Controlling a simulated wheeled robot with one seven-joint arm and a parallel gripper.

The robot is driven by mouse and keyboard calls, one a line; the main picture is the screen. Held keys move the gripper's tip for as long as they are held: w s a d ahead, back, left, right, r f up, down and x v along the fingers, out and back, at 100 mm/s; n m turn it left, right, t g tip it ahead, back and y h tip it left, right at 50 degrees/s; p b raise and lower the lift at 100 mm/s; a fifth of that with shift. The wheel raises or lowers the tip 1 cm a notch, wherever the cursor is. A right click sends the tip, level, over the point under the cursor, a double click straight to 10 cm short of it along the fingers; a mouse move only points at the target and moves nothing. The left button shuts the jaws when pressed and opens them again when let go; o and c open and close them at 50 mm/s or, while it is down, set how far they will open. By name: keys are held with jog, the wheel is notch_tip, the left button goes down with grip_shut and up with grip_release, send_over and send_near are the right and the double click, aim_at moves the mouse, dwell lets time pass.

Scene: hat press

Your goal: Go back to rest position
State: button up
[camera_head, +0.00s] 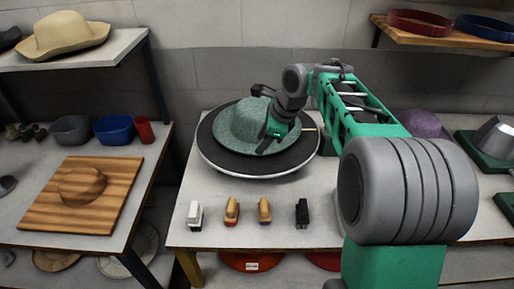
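My gripper (262,119) is at the end of my green and grey arm, which reaches forward from the right. Its two dark fingers are spread wide apart, with nothing seen between them but the hat behind. A grey-green felt hat (239,124) with a wide brim lies on a round black turntable with a pale rim (222,165). My gripper is over the right side of the hat. I cannot tell whether the fingers touch it. The hat's right side is partly hidden by my gripper.
A row of brushes (232,211) lies along the white table's front. On the left table are a wooden board (50,215) with a wooden hat block (82,187) and bowls (114,130). A purple hat (424,124) is partly behind my arm. Shelves hang at both upper sides.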

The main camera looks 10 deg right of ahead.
jog(key=s+f+n+h, duration=0.1)
jog(key=s+f+n, duration=0.1)
jog(key=s+n, duration=0.8)
jog(key=s+d+f+n+h, duration=0.1)
jog(key=s+f+n+h, duration=0.1)
jog(key=s+n, duration=0.9)
jog(key=shift+s+d+f+h, duration=0.15)
jog(key=shift+d+f+h, duration=0.15)
